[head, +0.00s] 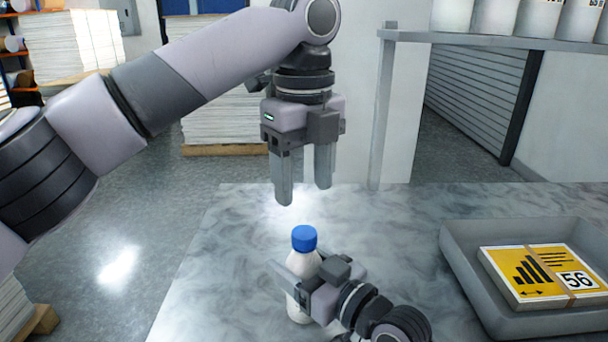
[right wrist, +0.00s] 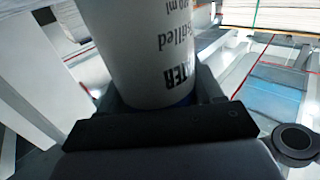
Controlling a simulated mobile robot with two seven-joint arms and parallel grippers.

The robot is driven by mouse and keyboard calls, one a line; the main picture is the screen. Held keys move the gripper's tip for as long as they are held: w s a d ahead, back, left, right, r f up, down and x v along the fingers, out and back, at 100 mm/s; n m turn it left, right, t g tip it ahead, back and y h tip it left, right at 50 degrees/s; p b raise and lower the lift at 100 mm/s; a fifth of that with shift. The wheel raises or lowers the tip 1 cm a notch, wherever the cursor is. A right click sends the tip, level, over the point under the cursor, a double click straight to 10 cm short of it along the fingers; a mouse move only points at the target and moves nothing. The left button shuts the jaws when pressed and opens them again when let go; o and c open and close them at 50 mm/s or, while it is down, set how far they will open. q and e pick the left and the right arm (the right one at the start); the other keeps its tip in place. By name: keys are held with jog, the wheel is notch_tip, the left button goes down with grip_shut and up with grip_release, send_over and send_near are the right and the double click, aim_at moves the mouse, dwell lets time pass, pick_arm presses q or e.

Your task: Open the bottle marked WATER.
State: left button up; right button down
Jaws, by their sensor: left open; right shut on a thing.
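The white bottle (head: 301,264) with a blue cap (head: 304,238) stands upright on the grey marbled table. My right gripper (head: 300,277) is shut around the bottle's body, below the cap. In the right wrist view the bottle (right wrist: 150,50) fills the space between the fingers, and part of its printing shows upside down, with letters ending in "TER". My left gripper (head: 304,192) is open and empty, pointing down above the cap and apart from it. The cap is on the bottle.
A grey tray (head: 455,255) at the right of the table (head: 400,215) holds a strapped pack with a yellow label (head: 541,272) marked 56. A shelf (head: 490,41) with white containers is at the upper right. The table between bottle and tray is clear.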

aim_at(304, 232)
pick_arm(q)
jog(key=m, duration=0.6)
jog(key=shift+m, duration=0.3)
jog(key=m, duration=0.5)
jog(key=shift+f+m, duration=0.3)
jog(key=shift+f, duration=3.7)
